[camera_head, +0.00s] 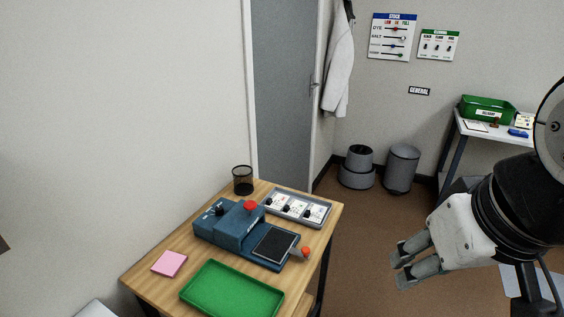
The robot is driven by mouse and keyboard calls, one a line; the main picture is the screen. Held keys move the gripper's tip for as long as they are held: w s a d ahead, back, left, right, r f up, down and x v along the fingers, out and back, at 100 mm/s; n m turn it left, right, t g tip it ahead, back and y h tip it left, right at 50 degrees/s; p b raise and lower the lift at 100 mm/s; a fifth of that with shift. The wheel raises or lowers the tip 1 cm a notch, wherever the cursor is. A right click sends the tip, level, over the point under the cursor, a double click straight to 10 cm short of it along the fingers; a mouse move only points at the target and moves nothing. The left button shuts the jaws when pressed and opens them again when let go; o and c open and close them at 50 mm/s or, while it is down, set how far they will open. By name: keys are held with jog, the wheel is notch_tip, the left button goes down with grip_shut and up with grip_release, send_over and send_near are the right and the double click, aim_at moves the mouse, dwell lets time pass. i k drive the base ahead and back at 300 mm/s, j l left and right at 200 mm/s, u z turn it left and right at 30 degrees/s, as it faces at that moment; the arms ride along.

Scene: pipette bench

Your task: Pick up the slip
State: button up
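No item is clearly labelled as the slip. A flat pink paper square (169,264) lies on the left part of the wooden table; I cannot tell whether it is a single slip or a pad. White cards (289,207) with dark marks sit in a grey tray (321,224) at the table's back right. My gripper (402,268) is at the right, away from the table and over the floor side. Its two fingers are apart with nothing seen between them.
The wooden table (147,279) also holds a blue machine (228,232) with a red knob, a green tray (232,289) and a black mesh cup (243,180). Two grey bins (403,168) (358,165) stand by the wall. A white side table (470,131) carries a green box (487,108).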

aim_at(295, 208)
jog(key=i+l+u, duration=0.25)
jog(key=i+l, duration=0.15)
jog(key=l, duration=0.15)
jog(key=i+l+u, duration=0.1)
jog(key=l, duration=0.25)
jog(key=i+l+u, duration=0.15)
jog(key=i+l, duration=0.15)
jog(key=i+l+u, duration=0.1)
jog(key=l, duration=0.25)
jog(key=i+l+u, duration=0.15)
jog(key=l, duration=0.2)
jog(key=i+l+u, duration=0.1)
jog(key=l, duration=0.3)
jog(key=i, duration=0.05)
